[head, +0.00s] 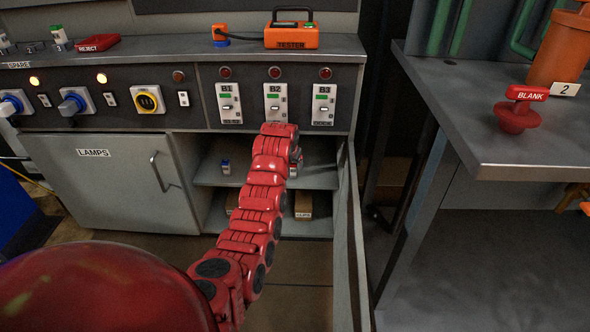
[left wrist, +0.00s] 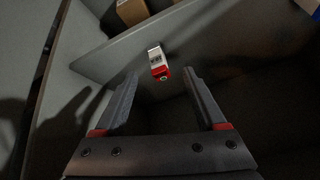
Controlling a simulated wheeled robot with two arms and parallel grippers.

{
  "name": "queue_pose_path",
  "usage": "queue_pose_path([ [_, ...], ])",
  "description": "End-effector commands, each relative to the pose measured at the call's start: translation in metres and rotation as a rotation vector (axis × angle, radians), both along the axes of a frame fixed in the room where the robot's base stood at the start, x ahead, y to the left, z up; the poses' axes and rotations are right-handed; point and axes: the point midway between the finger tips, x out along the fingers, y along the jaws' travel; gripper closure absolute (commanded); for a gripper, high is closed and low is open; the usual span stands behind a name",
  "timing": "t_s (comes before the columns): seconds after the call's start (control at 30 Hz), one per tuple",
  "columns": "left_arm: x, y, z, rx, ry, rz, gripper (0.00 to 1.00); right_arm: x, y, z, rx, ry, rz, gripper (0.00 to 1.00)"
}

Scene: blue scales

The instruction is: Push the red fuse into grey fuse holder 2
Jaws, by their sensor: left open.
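The red fuse (left wrist: 158,62), with a white body and a red end, shows in the left wrist view on a grey surface, just beyond my fingertips and roughly midway between them. My left gripper (left wrist: 161,76) is open and empty. In the head view my red left arm reaches into the open cupboard, and the left gripper (head: 296,160) is mostly hidden behind its own wrist; the red fuse cannot be made out there. Small fuse holders (head: 34,47) stand by the SPARE label on the bench top, but I cannot tell which is grey holder 2. My right gripper is not in view.
The open cupboard door (head: 350,245) stands close right of my arm. A small blue-and-white fuse (head: 225,166) stands on the shelf (head: 207,178). A box (head: 303,205) lies below. An orange tester (head: 291,37) sits on the bench. A grey table (head: 470,120) is at right.

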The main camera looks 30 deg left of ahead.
Motion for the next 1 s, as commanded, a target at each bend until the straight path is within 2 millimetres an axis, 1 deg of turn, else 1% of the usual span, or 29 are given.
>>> queue_pose_path([
  [0.27,0.002,0.0,-0.002,0.002,-0.004,0.0,0.27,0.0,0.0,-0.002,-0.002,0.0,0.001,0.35],
  [0.37,0.005,0.002,-0.007,0.002,-0.007,0.0,0.27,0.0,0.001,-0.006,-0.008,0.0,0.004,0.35],
  [0.5,0.009,0.004,-0.02,-0.001,-0.001,-0.001,0.27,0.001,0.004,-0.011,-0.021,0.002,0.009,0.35],
  [0.57,0.011,0.005,-0.021,0.0,-0.004,0.0,0.27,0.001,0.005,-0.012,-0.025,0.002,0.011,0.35],
  [0.87,0.012,0.005,-0.02,0.002,-0.007,0.0,0.27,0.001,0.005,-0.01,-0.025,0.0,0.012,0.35],
  [0.97,0.013,0.005,-0.022,0.002,-0.008,0.0,0.27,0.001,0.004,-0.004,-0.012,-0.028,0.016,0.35],
  [1.0,0.014,0.006,-0.023,0.002,-0.008,0.0,0.27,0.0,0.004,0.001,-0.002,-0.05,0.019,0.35],
])
